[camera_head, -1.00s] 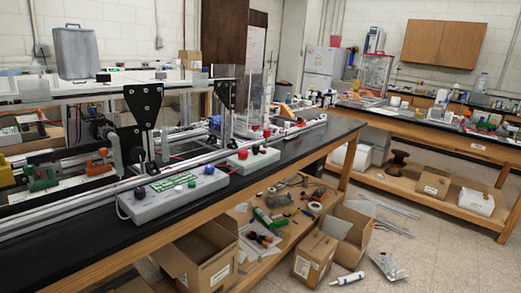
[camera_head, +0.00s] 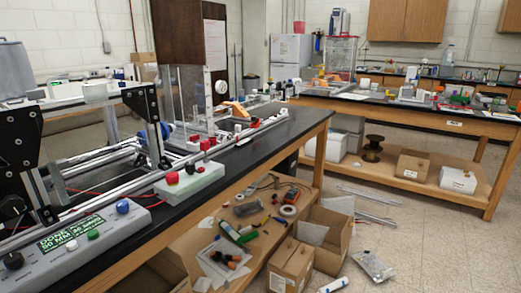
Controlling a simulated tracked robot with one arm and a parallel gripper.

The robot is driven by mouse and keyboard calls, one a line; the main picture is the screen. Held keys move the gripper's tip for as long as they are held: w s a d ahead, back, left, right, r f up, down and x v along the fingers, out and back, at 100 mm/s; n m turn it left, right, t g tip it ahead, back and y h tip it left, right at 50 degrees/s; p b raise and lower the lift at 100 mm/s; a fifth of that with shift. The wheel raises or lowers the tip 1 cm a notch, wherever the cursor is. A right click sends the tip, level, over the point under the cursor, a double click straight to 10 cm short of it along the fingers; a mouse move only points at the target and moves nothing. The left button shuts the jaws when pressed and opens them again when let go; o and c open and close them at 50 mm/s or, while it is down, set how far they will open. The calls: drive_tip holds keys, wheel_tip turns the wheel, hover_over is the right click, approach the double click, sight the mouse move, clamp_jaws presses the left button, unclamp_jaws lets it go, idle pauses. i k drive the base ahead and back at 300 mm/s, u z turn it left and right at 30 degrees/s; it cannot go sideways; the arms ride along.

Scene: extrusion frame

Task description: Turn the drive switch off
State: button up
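A grey control box (camera_head: 85,245) lies at the lower left on the black bench, partly cut off by the picture edge. Its green display (camera_head: 70,232) seems to read "DONE" and "50 MM". A smaller pale box (camera_head: 190,182) farther along the bench has a red button (camera_head: 172,178) and another red part on top. I cannot tell which control is the drive switch or its position. My gripper is not in view.
The extrusion frame (camera_head: 110,160) with black plates stands behind the boxes. The bench's front edge (camera_head: 240,165) runs toward the back. Cardboard boxes (camera_head: 290,265) and loose tools are on and below the lower shelf. Open floor (camera_head: 430,240) lies to the right.

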sight(190, 166)
drive_tip(key=z, duration=0.3)
drive_tip(key=i, duration=1.3)
drive_tip(key=u, duration=0.6)
drive_tip(key=i, duration=0.5)
drive_tip(key=u, duration=0.4)
